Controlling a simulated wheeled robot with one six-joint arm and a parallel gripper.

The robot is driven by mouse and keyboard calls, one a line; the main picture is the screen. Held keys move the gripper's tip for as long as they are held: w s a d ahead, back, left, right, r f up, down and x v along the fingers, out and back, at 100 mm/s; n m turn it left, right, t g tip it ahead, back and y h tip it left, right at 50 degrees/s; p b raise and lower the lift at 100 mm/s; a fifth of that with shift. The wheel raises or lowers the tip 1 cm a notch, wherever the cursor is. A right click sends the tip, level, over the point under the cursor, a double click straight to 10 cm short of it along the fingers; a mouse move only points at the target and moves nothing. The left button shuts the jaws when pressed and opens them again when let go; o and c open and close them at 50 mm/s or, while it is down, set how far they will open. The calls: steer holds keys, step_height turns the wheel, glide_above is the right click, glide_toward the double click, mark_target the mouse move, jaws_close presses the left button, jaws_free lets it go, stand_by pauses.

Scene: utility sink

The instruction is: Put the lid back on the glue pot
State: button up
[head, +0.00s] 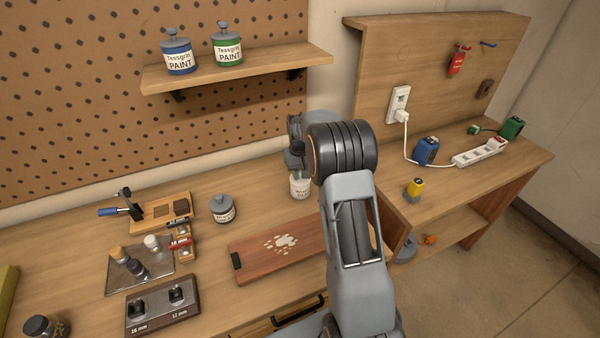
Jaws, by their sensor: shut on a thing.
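A small white pot (300,188) with a dark-lettered label stands upright at the back of the bench, and I take it for the glue pot. My gripper (296,150) is right above it, partly hidden behind my dark wrist. It is shut on a grey piece (296,161) that looks like the lid, at the pot's mouth. I cannot tell whether the lid touches the pot's rim. The pot's right side is close to my arm.
Another lidded pot (223,209) stands left of it, and a reddish board (280,249) lies in front. A tool tray (139,270) and socket block (162,305) are at left. Paint pots (177,55) stand on the shelf (240,68) above. A power strip (480,151) lies at right.

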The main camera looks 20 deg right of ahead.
stand_by(0.4)
steer(key=o, duration=1)
steer(key=shift+o, duration=0.3)
steer(key=o, duration=0.4)
steer(key=shift+r, duration=0.1)
steer(key=shift+r+p, duration=2.5)
steer(key=shift+r, duration=0.95)
